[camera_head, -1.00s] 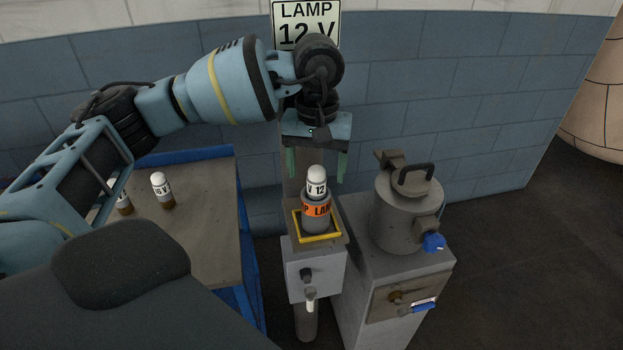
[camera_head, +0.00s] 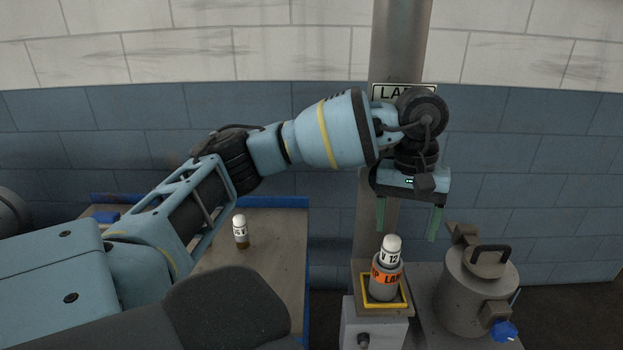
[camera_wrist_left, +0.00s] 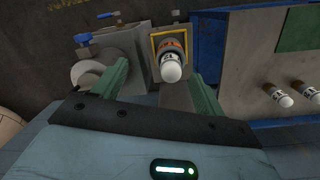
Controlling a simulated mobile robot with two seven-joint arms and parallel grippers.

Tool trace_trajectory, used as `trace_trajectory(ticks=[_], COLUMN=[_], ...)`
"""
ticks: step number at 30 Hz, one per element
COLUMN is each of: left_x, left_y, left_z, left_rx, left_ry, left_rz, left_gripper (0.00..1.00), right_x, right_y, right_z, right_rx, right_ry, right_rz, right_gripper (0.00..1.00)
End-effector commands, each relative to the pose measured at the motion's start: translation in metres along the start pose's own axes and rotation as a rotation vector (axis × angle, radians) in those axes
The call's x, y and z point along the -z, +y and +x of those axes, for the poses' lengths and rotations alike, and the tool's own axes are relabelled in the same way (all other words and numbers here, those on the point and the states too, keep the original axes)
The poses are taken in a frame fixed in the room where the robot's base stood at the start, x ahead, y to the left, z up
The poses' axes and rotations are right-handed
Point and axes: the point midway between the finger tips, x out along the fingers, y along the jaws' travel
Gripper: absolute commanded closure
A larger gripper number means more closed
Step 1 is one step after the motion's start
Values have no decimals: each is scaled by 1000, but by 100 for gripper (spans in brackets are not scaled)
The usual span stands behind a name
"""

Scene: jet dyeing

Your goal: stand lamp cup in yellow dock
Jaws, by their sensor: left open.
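The lamp cup (camera_head: 384,283) is a grey cup with an orange "LAMP" band, and a white-capped bulb marked 12 (camera_head: 391,250) stands in it. The cup is upright inside the yellow-edged dock (camera_head: 369,304) on top of a grey post box. In the left wrist view the cup (camera_wrist_left: 174,47) sits within the yellow frame (camera_wrist_left: 155,50), between the fingers in the picture. My left gripper (camera_head: 409,222) is open and empty, above the cup and apart from it. In the left wrist view its two green fingers (camera_wrist_left: 161,85) are spread wide. My right gripper is not in view.
A grey lidded vessel (camera_head: 476,295) with a blue knob stands close right of the dock. A blue-edged table (camera_head: 276,260) on the left holds white-capped bulbs (camera_head: 241,230). A pole and LAMP sign (camera_head: 391,92) stand behind the gripper.

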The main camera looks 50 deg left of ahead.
Motion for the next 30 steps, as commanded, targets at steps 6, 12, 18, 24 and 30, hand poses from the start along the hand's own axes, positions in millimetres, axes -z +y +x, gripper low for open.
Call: trace_trajectory(ticks=[6, 12, 18, 24, 30], left_x=[-66, -141, -190, -200, -176], left_y=[68, 126, 164, 181, 172], left_z=[70, 104, 107, 106, 129], left_rx=[-220, -415, -517, -513, -400], left_ry=[-318, -747, -1226, -1729, -2233], left_rz=[-106, -348, -687, -1106, -1581], left_gripper=[29, 29, 29, 29, 29], right_x=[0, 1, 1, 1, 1], right_y=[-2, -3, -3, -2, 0], right_z=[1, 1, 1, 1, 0], right_rx=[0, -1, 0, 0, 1], right_ry=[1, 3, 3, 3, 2], right_rz=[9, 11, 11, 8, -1], right_gripper=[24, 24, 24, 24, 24])
